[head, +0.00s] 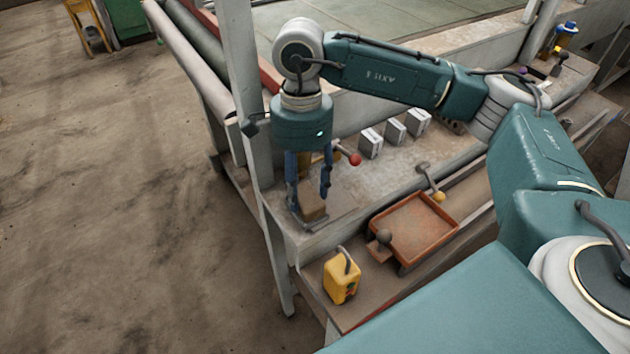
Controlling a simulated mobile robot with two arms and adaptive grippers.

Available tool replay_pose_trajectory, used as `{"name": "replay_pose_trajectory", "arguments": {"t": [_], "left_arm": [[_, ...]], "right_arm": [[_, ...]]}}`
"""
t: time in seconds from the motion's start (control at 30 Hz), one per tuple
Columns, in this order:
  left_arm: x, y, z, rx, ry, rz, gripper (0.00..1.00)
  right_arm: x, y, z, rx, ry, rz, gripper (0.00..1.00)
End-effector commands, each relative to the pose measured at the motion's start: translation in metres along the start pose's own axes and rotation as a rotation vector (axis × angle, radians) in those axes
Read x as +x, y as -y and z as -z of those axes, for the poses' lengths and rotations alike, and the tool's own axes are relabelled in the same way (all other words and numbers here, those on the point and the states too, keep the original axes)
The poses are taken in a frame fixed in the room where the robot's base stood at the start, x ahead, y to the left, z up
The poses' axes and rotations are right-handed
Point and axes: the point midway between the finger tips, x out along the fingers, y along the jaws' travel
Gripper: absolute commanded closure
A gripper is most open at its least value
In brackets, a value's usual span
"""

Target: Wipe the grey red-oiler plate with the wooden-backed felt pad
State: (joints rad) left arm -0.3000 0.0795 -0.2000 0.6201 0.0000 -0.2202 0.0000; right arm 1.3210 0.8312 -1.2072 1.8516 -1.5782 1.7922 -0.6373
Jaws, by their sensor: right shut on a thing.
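My right gripper (310,197) points down at the left end of the bench and is shut on a brown block, which looks like the wooden-backed felt pad (314,206). The pad is low, at a flat grey surface (338,218) that looks like the plate. I cannot tell whether the pad touches it, and the gripper and pad hide part of it. A red ball-like part (355,159), perhaps the oiler, shows just right of the gripper, with its mount partly hidden. My left gripper is not in view.
Several small grey boxes (370,143) stand behind on the bench. An orange tray (412,229) and a yellow can (341,280) sit on the lower front ledge. An upright post (240,90) rises close left of my gripper.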

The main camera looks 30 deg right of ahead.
Motion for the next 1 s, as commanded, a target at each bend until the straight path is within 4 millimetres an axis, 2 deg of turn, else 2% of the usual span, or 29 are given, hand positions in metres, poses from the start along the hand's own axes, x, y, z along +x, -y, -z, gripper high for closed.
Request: {"name": "replay_pose_trajectory", "arguments": {"t": [0.37,0.8,1.0], "left_arm": [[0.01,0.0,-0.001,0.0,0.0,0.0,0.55],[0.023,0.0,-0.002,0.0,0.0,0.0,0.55],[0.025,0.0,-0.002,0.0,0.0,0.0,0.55]], "right_arm": [[0.004,0.001,-0.004,0.003,-0.001,0.002,0.87],[0.006,0.001,0.034,0.007,-0.005,-0.002,0.87],[0.005,0.001,0.042,0.009,-0.007,-0.002,0.87]]}}
